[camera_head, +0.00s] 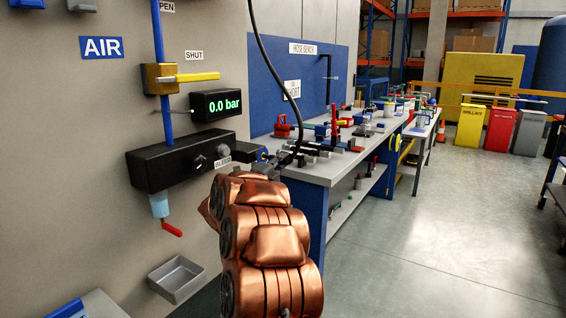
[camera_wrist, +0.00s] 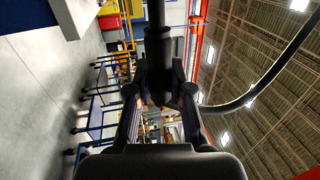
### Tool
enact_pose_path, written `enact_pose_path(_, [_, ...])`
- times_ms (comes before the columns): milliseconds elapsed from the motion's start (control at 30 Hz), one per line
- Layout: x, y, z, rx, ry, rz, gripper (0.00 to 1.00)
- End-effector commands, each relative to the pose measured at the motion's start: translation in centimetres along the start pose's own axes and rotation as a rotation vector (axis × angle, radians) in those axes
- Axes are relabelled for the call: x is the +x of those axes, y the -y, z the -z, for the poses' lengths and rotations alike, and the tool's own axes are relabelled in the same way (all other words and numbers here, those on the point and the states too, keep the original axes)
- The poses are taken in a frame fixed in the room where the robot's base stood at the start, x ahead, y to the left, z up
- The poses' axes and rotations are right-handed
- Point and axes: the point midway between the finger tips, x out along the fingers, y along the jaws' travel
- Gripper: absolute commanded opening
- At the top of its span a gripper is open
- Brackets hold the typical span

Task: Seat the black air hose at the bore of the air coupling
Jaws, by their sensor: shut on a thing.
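The black air hose (camera_head: 262,50) hangs from above and curves down to my gripper (camera_head: 268,168), beside the right end of the black manifold. In the wrist view the hose (camera_wrist: 276,76) loops in from the right. My gripper (camera_wrist: 158,92) is shut on the hose's dark end piece, which points toward the top of that view. A blue fitting (camera_head: 262,153), apparently the air coupling, is at the manifold's right end, close to my gripper. Its bore is not visible. My copper arm hides part of this area, and I cannot tell whether hose and coupling touch.
The black manifold (camera_head: 165,164) is on the grey wall, with a 0.0 bar display (camera_head: 217,106) and a yellow valve lever (camera_head: 190,77) above. A grey tray (camera_head: 177,279) is below. The hose bench (camera_head: 325,172) stands close right, carrying several fittings.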

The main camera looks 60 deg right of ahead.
Motion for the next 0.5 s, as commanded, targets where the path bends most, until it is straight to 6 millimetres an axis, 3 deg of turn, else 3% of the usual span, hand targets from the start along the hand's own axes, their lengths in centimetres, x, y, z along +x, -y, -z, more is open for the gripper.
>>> enact_pose_path(500, [0.01, 0.07, -1.11, 0.0, 0.0, 0.001, 0.0])
